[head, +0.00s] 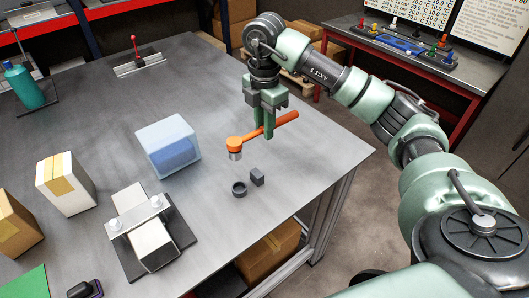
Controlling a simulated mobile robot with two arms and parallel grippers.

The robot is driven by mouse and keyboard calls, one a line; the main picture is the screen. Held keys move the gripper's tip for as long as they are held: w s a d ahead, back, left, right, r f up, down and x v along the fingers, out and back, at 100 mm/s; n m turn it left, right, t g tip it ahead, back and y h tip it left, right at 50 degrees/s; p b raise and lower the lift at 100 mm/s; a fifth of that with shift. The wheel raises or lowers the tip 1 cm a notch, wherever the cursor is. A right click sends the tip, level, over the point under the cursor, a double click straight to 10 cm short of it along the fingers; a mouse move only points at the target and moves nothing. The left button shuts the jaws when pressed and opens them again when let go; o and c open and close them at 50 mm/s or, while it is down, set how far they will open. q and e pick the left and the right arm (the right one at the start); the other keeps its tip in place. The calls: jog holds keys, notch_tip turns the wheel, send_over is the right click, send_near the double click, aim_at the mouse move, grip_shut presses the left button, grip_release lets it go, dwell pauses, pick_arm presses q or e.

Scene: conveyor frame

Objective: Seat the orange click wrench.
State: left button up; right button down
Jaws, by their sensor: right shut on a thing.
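The orange click wrench (237,143) has a round head with a grey socket under it, at the left end of its handle. My right gripper (268,130) is shut on the handle and holds the wrench above the grey table. The handle's far end points up and to the right. A dark ring-shaped holder (239,189) stands on the table below the wrench head, a little apart from it. A small dark block (257,177) stands just right of the ring. My left gripper is not in view.
A translucent blue bin (167,147) stands left of the wrench. A clamp fixture (139,229), a white carton (66,184) and a brown box (17,226) stand farther left.

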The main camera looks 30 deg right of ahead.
notch_tip(320, 180, up, 5)
jog(key=shift+r, duration=0.1)
jog(key=shift+r+p, duration=0.1)
jog(key=shift+p, duration=0.3)
jog(key=f+p, duration=0.4)
jog(key=f, duration=0.1)
jog(key=shift+w+a+f, duration=0.15)
jog(key=shift+w+f, duration=0.05)
jog(key=shift+w, duration=0.2)
notch_tip(320, 180, down, 7)
jog(key=p, duration=0.2)
jog(key=shift+s+r, duration=0.2)
jog(key=shift+s, duration=0.2)
jog(key=shift+f+b, duration=1.6)
jog(key=shift+f, duration=0.6)
